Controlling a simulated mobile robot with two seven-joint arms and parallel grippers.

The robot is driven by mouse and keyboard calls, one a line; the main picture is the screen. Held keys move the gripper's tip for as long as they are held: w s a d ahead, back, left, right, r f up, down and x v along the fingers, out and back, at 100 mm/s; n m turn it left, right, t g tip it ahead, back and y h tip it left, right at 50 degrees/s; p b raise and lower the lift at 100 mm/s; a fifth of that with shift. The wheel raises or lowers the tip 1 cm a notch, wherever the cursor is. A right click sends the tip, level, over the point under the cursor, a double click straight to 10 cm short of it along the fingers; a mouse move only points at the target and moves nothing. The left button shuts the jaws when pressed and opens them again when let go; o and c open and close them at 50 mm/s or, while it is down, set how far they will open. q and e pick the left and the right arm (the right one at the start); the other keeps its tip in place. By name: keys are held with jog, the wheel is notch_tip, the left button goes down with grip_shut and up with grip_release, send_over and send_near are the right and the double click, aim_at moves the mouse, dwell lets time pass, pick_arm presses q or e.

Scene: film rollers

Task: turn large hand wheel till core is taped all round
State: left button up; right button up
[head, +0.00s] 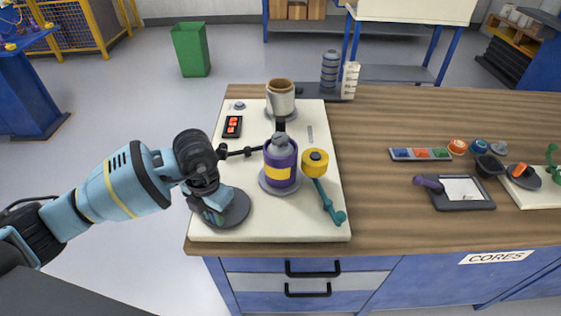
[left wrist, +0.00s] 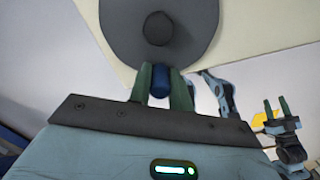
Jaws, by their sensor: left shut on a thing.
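The large hand wheel is a grey disc (head: 236,208) at the front left of the white base plate; it fills the upper middle of the left wrist view (left wrist: 190,35). My left gripper (head: 212,212) is at its left rim, shut on the wheel's blue handle (left wrist: 161,82), with a green finger on either side. A pale grey cylinder with a brown rim (head: 281,100), perhaps the core, stands upright at the back of the plate. How far tape goes round it cannot be told. My right gripper (left wrist: 277,108) shows small in the left wrist view, its fingers apart and empty.
A purple roll with a yellow band (head: 280,165) and a yellow roller on a teal lever (head: 315,161) stand right of the wheel. A red display (head: 232,126) is behind it. Small tools lie at the right; the wooden table between is clear.

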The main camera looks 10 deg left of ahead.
pick_arm(q)
jog(key=shift+d, duration=0.15)
jog(key=shift+w+d, duration=0.1)
jog(key=shift+d, duration=0.25)
jog(key=shift+w+d, duration=0.2)
jog(key=shift+d, duration=0.4)
pick_arm(e)
jog(key=shift+w+r, duration=0.25)
jog(key=shift+w, duration=0.3)
pick_arm(q)
jog(key=o, duration=0.8)
jog(key=shift+a, duration=0.1)
jog(key=o, duration=0.8)
pick_arm(e)
jog(key=shift+s+f, duration=0.15)
jog(key=shift+s, duration=0.3)
pick_arm(q)
jog(key=shift+s, duration=0.1)
